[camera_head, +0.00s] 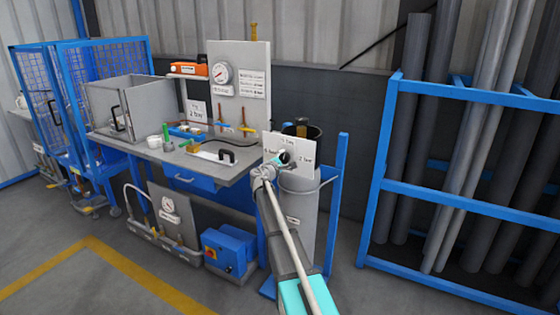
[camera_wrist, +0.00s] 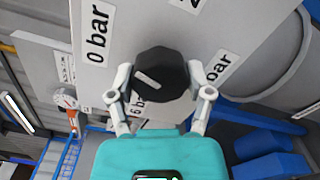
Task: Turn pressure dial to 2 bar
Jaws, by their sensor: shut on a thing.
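The pressure dial is a black faceted knob (camera_wrist: 168,68) with a white mark, standing on a light grey plate (camera_wrist: 225,30). My gripper (camera_wrist: 160,77) is shut on the knob, one finger on each side. In the wrist view the mark lies on the knob's lower left. A "0 bar" label (camera_wrist: 97,33) is at upper left, and two partly hidden bar labels are below and at right. The head view shows the knob (camera_head: 285,157) at my gripper (camera_head: 278,161), with a "2 bar" label (camera_head: 304,156) to its right on the plate.
A workbench (camera_head: 178,160) with a round gauge (camera_head: 221,73), a "2 bar" sign (camera_head: 195,111) and small parts stands to the left. A blue rack (camera_head: 460,208) of grey pipes stands to the right. The floor at front left is clear.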

